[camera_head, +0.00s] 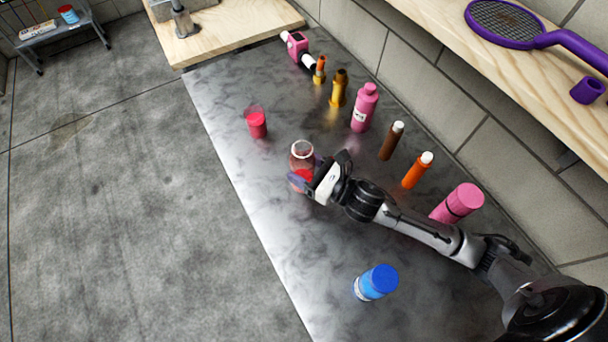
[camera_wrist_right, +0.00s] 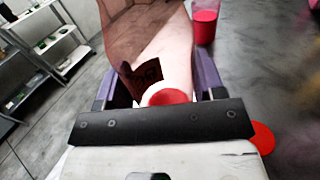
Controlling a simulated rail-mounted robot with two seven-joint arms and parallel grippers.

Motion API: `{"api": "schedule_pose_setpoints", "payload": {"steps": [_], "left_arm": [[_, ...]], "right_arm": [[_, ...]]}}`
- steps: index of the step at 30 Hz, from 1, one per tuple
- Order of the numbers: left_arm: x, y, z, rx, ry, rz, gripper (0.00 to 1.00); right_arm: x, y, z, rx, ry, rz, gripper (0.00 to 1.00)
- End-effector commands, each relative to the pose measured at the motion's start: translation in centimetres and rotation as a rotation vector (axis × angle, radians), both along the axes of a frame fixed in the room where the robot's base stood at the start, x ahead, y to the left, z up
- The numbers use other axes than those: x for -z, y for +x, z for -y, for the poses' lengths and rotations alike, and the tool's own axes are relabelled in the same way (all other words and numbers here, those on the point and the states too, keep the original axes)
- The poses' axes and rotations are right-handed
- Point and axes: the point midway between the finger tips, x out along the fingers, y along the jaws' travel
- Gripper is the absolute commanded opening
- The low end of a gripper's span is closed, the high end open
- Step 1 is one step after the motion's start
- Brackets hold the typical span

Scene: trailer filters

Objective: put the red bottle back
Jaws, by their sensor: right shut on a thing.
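The red bottle (camera_head: 301,153) is a clear, pinkish bottle with a little red at its bottom. My right gripper (camera_head: 306,177) is shut on it near the left edge of the grey marbled counter. In the right wrist view, the bottle (camera_wrist_right: 165,60) fills the space between the purple fingers and shows a dark label; its far end is cut off. I cannot tell whether it touches the counter. A clear cup with red contents (camera_head: 257,123) stands apart, up and left of the bottle. My left gripper is not in view.
Along the wall side stand a pink bottle (camera_head: 364,108), a brown bottle (camera_head: 391,141), an orange bottle (camera_head: 417,171) and a pink cylinder (camera_head: 460,202), partly behind my arm. A blue-capped container (camera_head: 376,283) stands nearer. In the wrist view, a flat red disc (camera_wrist_right: 263,138) lies beside the gripper.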

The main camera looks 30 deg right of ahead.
Motion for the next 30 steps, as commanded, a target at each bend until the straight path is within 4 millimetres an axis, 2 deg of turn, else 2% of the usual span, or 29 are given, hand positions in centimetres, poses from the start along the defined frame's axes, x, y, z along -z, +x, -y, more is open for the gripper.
{"api": "schedule_pose_setpoints", "payload": {"steps": [3, 9, 24, 25, 30], "left_arm": [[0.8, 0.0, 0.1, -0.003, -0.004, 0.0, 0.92], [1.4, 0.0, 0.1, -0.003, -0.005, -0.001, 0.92], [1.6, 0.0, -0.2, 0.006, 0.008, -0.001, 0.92], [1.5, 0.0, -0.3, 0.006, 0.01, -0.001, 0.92], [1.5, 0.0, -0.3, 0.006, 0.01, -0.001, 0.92]], "right_arm": [[1.9, -0.1, 0.0, 0.001, 0.003, -0.004, 0.3], [3.6, -0.1, 0.0, 0.0, 0.0, -0.001, 0.3], [4.2, -0.1, 0.0, 0.0, 0.0, -0.001, 0.3], [4.1, -0.1, 0.0, 0.001, -0.001, -0.002, 0.66], [4.1, -0.1, 0.0, 0.0, -0.001, -0.002, 0.82]]}}
